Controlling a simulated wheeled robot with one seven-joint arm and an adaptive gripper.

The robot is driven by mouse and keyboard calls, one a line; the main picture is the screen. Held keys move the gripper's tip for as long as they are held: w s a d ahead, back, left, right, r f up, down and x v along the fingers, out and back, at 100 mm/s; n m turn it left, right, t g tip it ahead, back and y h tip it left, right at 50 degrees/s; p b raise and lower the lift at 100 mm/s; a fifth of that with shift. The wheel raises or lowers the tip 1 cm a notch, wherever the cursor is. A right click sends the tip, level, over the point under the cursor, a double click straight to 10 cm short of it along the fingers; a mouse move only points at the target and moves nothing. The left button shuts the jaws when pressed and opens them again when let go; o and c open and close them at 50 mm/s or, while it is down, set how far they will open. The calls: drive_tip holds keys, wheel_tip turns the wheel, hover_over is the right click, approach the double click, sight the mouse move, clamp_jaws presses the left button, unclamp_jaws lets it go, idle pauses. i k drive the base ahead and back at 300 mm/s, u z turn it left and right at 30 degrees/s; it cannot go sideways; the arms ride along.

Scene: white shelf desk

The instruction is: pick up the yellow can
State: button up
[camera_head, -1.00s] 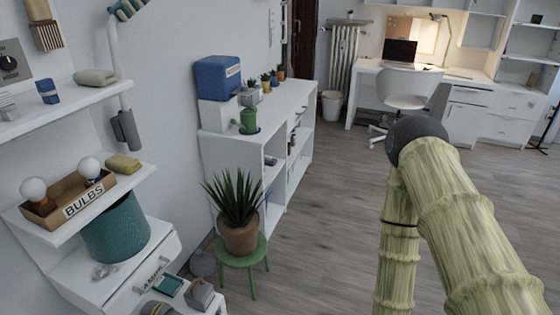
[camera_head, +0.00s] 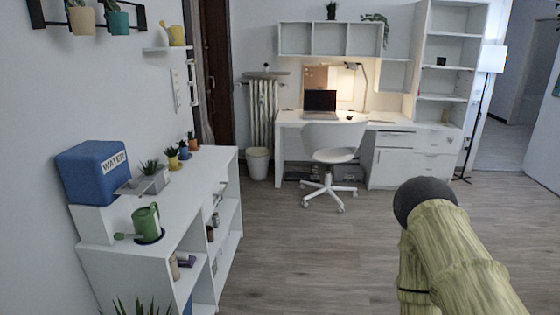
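A yellow can-like object (camera_head: 177,36), which looks like a small watering can, stands on a small white wall shelf (camera_head: 168,49) at the upper left in the head view. It is small in the picture, so its details are hard to make out. Part of my arm, with a bamboo-like surface and a dark rounded end, shows at the lower right, far from the yellow can. My gripper is not in view.
A white low shelf unit (camera_head: 200,210) along the left wall holds a blue water box (camera_head: 92,172), a green watering can (camera_head: 146,222) and small plants. A white chair (camera_head: 330,150) stands at the desk (camera_head: 292,118). The wooden floor (camera_head: 290,250) between is clear.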

sight(176, 33)
drive_tip(key=z, duration=0.2)
drive_tip(key=i, duration=1.65)
drive_tip(key=u, duration=0.35)
drive_tip(key=i, duration=1.6)
drive_tip(key=u, duration=0.5)
